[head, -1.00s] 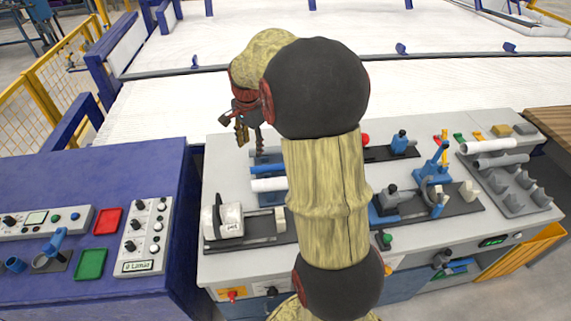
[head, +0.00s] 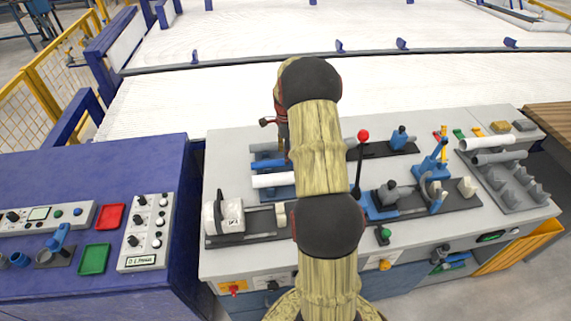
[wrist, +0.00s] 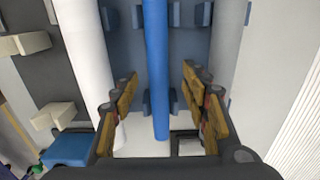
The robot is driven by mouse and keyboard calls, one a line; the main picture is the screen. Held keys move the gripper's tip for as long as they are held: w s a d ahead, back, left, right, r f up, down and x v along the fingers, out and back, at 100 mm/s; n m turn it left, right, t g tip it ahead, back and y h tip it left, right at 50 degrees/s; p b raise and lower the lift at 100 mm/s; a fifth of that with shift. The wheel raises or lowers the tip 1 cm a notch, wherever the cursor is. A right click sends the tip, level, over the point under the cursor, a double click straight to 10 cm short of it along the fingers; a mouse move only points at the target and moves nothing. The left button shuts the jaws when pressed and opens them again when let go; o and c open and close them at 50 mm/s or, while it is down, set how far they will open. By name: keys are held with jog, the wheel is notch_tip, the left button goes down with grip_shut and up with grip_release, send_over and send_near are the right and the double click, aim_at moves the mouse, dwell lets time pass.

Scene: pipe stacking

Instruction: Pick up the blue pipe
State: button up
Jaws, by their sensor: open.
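The blue pipe (wrist: 156,60) runs up the middle of the wrist view, resting on a rack with small blue supports. In the head view the blue pipe (head: 266,164) lies behind a white pipe (head: 272,181), its right end partly hidden by my arm. My gripper (wrist: 158,88) is open and empty. Its yellowish fingers show on both sides of the blue pipe, with gaps on each side; how far above it they are, I cannot tell. In the head view my gripper is mostly hidden behind my arm.
The white pipe stands close to the left fingers in the wrist view (wrist: 85,60). A grey pipe (head: 263,148) lies behind the blue one. A red-knobbed lever (head: 362,136) and a blue press (head: 431,170) stand to the right on the grey bench (head: 225,258).

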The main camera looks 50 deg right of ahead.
notch_tip(320, 180, down, 4)
jog(key=shift+r+b, duration=0.1)
jog(key=shift+b, duration=0.35)
jog(key=shift+s+a, duration=0.1)
jog(key=shift+c, duration=1.3)
grip_shut()
